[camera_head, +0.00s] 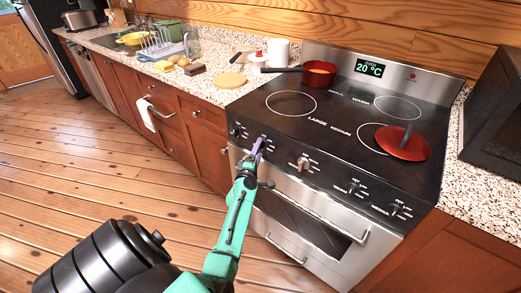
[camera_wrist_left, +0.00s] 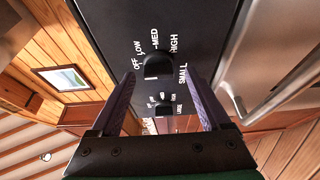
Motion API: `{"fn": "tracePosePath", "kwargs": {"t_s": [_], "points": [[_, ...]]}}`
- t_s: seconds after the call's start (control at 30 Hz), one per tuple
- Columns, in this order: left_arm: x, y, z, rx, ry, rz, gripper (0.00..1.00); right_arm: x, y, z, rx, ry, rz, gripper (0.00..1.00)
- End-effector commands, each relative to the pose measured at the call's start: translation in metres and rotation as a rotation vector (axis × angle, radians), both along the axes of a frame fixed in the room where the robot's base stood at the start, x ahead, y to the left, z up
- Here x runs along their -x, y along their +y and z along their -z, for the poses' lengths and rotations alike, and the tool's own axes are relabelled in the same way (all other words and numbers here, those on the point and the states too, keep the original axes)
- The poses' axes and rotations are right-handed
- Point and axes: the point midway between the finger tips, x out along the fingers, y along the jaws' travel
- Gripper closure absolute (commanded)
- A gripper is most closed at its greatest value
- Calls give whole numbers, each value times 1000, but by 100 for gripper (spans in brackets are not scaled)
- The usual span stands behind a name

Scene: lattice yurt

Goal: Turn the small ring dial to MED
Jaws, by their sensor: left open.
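The small ring dial (camera_wrist_left: 158,66) is a dark knob on the stove's black control panel. The labels OFF, LOW, MED and HIGH curve around it, with SMALL beside it. I cannot tell which label it points at. My left gripper (camera_wrist_left: 160,80) is open, its purple fingers on either side of the line to this knob. Whether they touch it is unclear. In the head view my left gripper (camera_head: 257,150) is at the second knob from the left and partly hides it. My right gripper is out of view.
The LARGE dial (camera_head: 237,131) sits close to the left; the oven dial (camera_head: 303,162) is to the right. The oven door handle (camera_head: 310,205) sticks out below the panel. A red saucepan (camera_head: 318,74) and a red lid (camera_head: 403,143) rest on the cooktop.

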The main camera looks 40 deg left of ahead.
Motion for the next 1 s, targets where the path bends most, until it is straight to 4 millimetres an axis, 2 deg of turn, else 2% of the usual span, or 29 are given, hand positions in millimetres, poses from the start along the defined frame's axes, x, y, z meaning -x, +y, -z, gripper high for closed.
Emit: {"fn": "tracePosePath", "kwargs": {"t_s": [0.13,0.4,0.47,0.6,0.63,0.87,1.0], "points": [[-17,8,2,-1,2,0,20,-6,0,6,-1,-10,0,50],[-20,9,1,-1,3,1,20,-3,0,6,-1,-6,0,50],[-19,9,1,-1,3,1,43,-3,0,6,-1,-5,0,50],[-19,8,1,-1,3,1,96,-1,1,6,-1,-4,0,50],[-19,8,1,-1,3,1,100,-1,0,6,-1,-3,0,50],[-19,8,3,-17,3,1,100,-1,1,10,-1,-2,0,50],[-19,8,6,-58,5,2,100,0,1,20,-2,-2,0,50]]}}
